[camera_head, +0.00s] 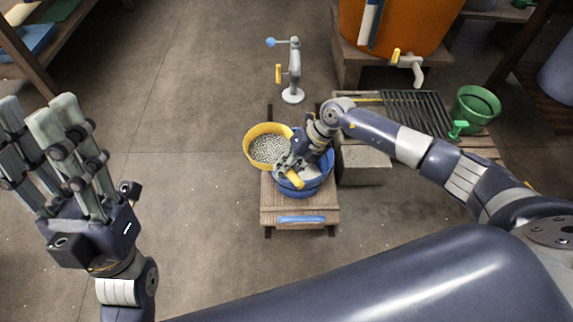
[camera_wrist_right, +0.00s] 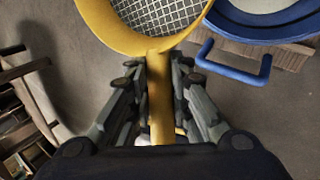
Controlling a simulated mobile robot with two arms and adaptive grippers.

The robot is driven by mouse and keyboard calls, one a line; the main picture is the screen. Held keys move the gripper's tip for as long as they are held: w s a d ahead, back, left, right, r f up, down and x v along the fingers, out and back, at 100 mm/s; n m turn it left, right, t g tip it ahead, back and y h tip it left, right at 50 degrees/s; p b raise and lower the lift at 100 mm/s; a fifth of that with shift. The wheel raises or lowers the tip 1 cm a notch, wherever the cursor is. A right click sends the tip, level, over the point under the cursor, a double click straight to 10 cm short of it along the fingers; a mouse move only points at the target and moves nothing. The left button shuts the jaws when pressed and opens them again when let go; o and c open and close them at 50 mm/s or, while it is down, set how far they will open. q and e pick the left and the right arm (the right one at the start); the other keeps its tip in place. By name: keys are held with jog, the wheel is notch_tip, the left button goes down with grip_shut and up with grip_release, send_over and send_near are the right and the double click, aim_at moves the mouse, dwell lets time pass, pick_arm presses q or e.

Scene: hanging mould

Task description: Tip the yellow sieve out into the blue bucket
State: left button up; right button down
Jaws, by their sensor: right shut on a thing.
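The yellow sieve (camera_head: 250,155) is beside the left rim of the blue bucket (camera_head: 318,187) in the head view, its face speckled grey-white. I cannot tell from here whether that is mesh or loose contents. In the right wrist view the sieve (camera_wrist_right: 112,32) shows a wire grid, with its handle (camera_wrist_right: 161,100) running down between my fingers. My right gripper (camera_head: 288,172) is shut on that handle. The bucket (camera_wrist_right: 232,72) is at the upper right of the wrist view, partly cut off. My left gripper (camera_head: 35,112) is open and empty at the far left.
The bucket stands on a low wooden stand (camera_head: 300,207). Behind it is a grey post with a blue knob (camera_head: 294,70). A grey block (camera_head: 364,166), a green bucket (camera_head: 474,106) and a large orange tank (camera_head: 405,25) are to the right.

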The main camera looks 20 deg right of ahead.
jog(key=shift+r+p, duration=0.85)
jog(key=shift+r, duration=0.05)
pick_arm(q)
jog(key=w+d+f+g+y, duration=0.1)
jog(key=w+f+g+y, duration=0.1)
jog(key=w+f+g, duration=0.3)
jog(key=shift+w+d, duration=0.3)
jog(key=shift+w, duration=1.6)
pick_arm(e)
jog(key=shift+r, duration=0.1)
